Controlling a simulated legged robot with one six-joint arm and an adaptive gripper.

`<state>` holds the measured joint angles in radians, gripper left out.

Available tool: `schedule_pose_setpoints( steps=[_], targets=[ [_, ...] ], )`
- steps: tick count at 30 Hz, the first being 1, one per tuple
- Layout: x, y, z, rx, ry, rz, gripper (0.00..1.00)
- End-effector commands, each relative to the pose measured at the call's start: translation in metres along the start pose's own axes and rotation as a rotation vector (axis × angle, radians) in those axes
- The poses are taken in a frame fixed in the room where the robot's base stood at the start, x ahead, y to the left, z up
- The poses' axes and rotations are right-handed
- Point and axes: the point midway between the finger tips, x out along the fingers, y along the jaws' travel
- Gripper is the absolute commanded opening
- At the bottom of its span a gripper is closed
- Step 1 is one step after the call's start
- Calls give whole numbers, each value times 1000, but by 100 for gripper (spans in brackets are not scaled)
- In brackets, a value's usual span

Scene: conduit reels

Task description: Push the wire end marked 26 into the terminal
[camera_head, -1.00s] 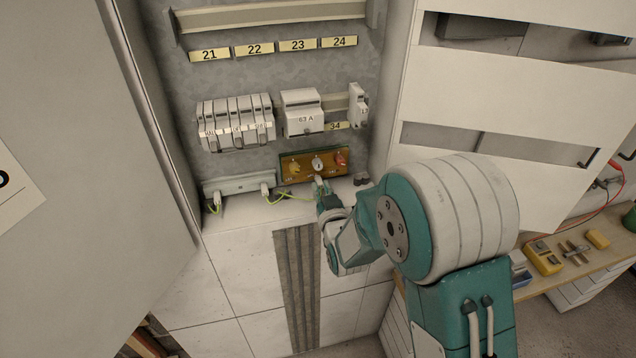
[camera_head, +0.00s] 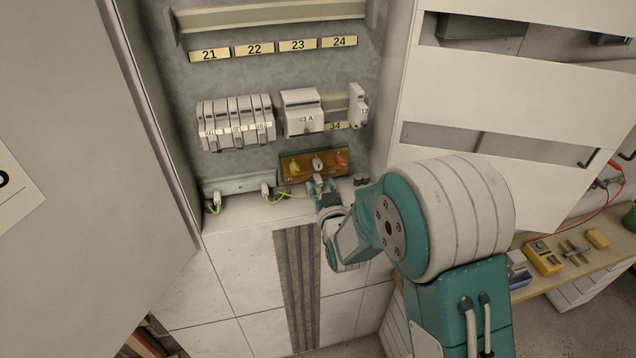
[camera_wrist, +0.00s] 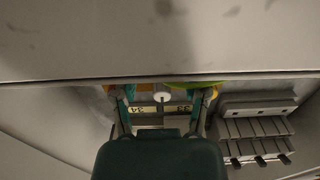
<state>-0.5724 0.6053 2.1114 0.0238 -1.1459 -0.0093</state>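My gripper (camera_head: 323,190) is at the front of the brown terminal board (camera_head: 330,172), low in the cabinet. Its fingers are spread apart in the head view and, wide apart, in the wrist view (camera_wrist: 163,104). A small white piece (camera_head: 319,179) stands at the board's lower edge between the fingertips, apparently the wire end; no 26 is readable. A green-yellow wire (camera_head: 290,196) runs from the left toward it. Whether the end is fully seated cannot be told. The board carries a yellow, a white and a red part.
A grey rail (camera_head: 240,184) with white wire connectors lies left of the board. Breakers (camera_head: 236,122) and a 63 A unit (camera_head: 303,112) sit above. Cabinet walls close in both sides. A bench (camera_head: 570,262) with tools stands right. A grey surface (camera_wrist: 160,40) fills the wrist view's upper part.

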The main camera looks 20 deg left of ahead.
Motion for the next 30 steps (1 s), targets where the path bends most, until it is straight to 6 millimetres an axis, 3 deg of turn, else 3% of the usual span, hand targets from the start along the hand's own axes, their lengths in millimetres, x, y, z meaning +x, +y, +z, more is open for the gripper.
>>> schedule_pose_setpoints(
  steps=[11,24,30],
  targets=[
    [-6,0,1,0,-2,0,61],
    [-89,0,1,0,-3,0,61],
    [-114,0,2,0,-3,0,61]
  ],
)
